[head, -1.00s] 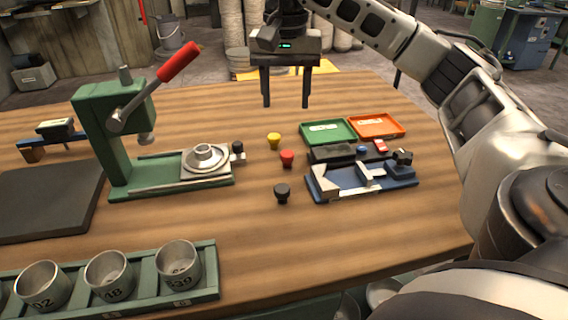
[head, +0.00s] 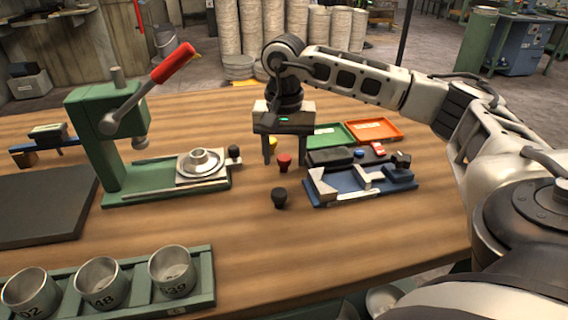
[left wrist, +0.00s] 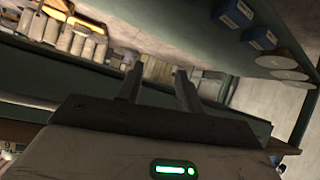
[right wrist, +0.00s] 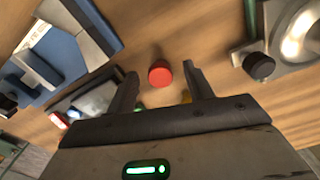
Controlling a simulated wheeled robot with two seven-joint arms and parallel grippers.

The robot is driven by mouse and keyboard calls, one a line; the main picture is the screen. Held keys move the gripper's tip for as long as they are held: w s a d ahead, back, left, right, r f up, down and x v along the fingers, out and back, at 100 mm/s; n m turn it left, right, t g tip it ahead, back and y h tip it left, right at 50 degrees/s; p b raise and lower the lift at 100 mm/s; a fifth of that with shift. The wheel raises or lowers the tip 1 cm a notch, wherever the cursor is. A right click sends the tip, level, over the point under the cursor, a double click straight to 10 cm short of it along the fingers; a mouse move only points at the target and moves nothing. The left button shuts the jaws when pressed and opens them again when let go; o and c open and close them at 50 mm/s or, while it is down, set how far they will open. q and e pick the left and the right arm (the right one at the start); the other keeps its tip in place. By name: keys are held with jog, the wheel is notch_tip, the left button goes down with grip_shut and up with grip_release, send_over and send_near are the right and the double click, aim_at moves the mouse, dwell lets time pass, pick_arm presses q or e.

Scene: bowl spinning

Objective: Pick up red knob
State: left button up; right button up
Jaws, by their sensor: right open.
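The red knob (head: 284,160) stands on the wooden table, between the yellow knob (head: 269,145) and the black knob (head: 279,197). My right gripper (head: 286,165) is open above the table, and its two fingers appear either side of the red knob in the head view. In the right wrist view the red knob (right wrist: 160,74) shows in the gap between the open fingertips (right wrist: 160,70); contact is not visible. The yellow knob is partly hidden by a finger there. My left gripper (left wrist: 157,70) is open and empty, away from the table items, and out of the head view.
A green press (head: 100,135) with a red-handled lever stands left. A blue fixture (head: 345,197), a green tray (head: 340,140) and an orange tray (head: 372,129) lie right of the knobs. A rack (head: 205,295) holds numbered cups at the front left. The front middle table is clear.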

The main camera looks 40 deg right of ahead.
jog(key=c, duration=1.1)
jog(key=shift+o, duration=0.2)
jog(key=shift+r, duration=0.15)
